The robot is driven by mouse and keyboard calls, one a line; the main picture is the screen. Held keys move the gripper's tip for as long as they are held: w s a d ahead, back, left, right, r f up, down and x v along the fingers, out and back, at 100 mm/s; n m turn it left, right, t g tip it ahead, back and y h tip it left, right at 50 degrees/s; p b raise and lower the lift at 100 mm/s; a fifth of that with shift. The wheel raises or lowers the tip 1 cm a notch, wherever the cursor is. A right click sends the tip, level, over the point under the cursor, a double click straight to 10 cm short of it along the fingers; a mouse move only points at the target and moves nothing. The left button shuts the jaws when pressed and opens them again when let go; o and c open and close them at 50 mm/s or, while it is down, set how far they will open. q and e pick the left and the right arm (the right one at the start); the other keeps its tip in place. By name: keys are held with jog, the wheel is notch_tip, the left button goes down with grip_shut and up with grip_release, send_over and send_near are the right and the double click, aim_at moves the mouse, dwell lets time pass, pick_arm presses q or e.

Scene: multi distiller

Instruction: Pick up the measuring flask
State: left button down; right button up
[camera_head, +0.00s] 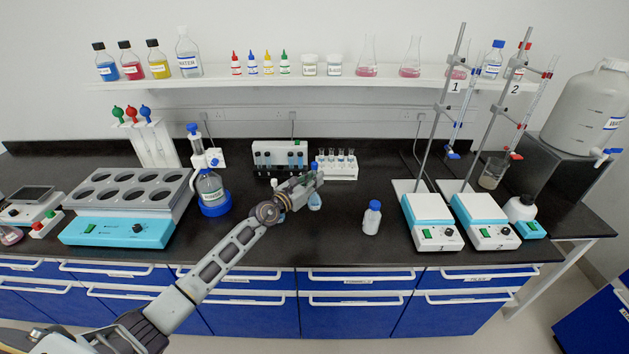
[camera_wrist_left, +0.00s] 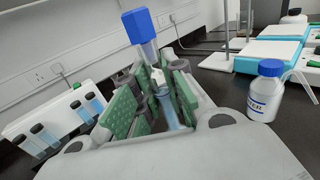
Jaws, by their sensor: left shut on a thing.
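The measuring flask (camera_head: 315,202) shows in the head view as a small rounded body with light blue liquid, just below the tip of my left gripper (camera_head: 308,184). In the left wrist view, the flask's blue stopper and clear neck (camera_wrist_left: 149,50) rise between the green-padded fingers of my left gripper (camera_wrist_left: 152,88). The fingers are shut on its neck, and pale blue shows below them. The flask looks upright in the head view and tilted in the wrist view. I cannot tell whether its base touches the bench. My right gripper is not in view.
A blue-capped white bottle (camera_head: 372,218) stands right of the flask. Behind are a tube rack (camera_head: 337,170) and a white device (camera_head: 280,152). The black bench (camera_head: 335,240) is clear in front.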

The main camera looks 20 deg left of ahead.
pick_arm(q)
jog(key=shift+r+p, duration=0.4)
jog(key=shift+r, duration=0.45)
jog(key=shift+r+p, duration=0.35)
jog(key=shift+r, duration=0.15)
jog(key=shift+w+a, duration=0.1)
jog(key=shift+a, duration=0.05)
